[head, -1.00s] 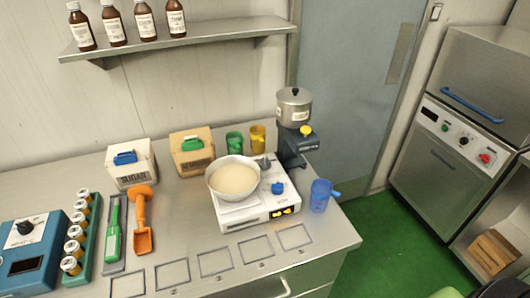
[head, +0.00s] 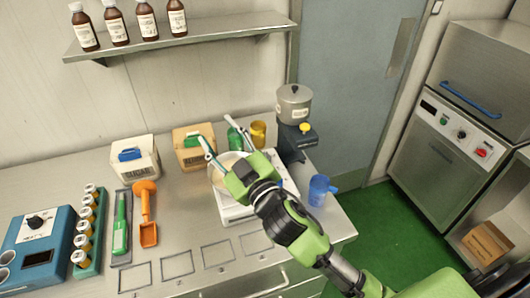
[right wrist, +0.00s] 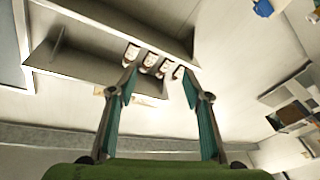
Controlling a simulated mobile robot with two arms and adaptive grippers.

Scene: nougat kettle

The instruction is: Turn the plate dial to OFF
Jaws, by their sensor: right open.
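The white hot plate (head: 231,213) stands near the right end of the steel counter. The pale pan (head: 214,181) sits on it, partly covered by my right gripper. My right gripper (head: 215,128) is open and empty, its fingers spread above the pan and pointing to the back left. My right arm hides the plate's front and its controls, so the dial and its setting do not show now. In the right wrist view the open fingers (right wrist: 159,82) point at the wall shelf, and the plate is not seen there. My left gripper is not in view.
A blue mug (head: 319,190) stands close to the right of my arm. A dark device with a steel pot (head: 293,104) is behind it. Green (head: 235,137) and yellow (head: 258,132) cups stand behind the plate. Bottles (head: 144,21) line the shelf. Marked squares (head: 177,264) lie bare in front.

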